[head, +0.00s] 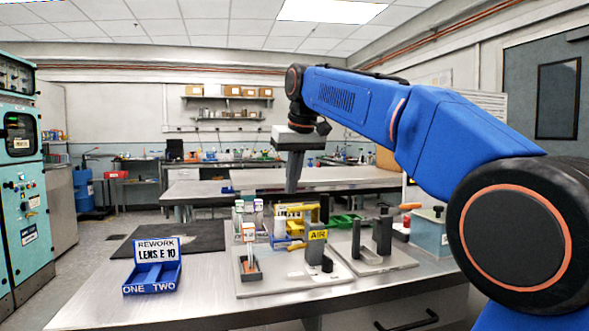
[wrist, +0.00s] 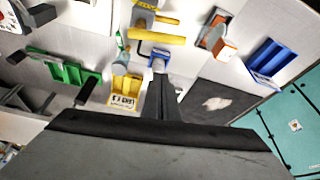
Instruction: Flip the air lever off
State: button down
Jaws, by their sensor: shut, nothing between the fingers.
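In the head view a yellow AIR sign (head: 317,235) stands on a light base plate on the bench. Just left of it a yellow-orange lever handle (head: 297,247) lies roughly level, next to a small blue body (head: 280,242). In the wrist view a yellow bar (wrist: 157,37), which looks like this lever, lies across the picture above a blue part (wrist: 158,55). My gripper (head: 291,189) is shut and empty, pointing down, above and behind the sign in the head view. In the wrist view my gripper's fingers (wrist: 160,80) end near the blue part; contact cannot be told.
A blue REWORK tray (head: 153,283) sits at the left front. A yellow bin (wrist: 123,101) and a green tray (wrist: 75,72) stand near my fingers. A dark mat (head: 196,238) lies left.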

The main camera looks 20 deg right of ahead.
aim_at(304, 209)
jog(key=shift+s+d+f, duration=0.15)
jog(key=shift+s+f, duration=0.6)
jog(key=shift+f, duration=0.05)
jog(key=shift+s+d+f, duration=0.1)
jog(key=shift+s+f, duration=0.65)
jog(key=shift+f, duration=0.05)
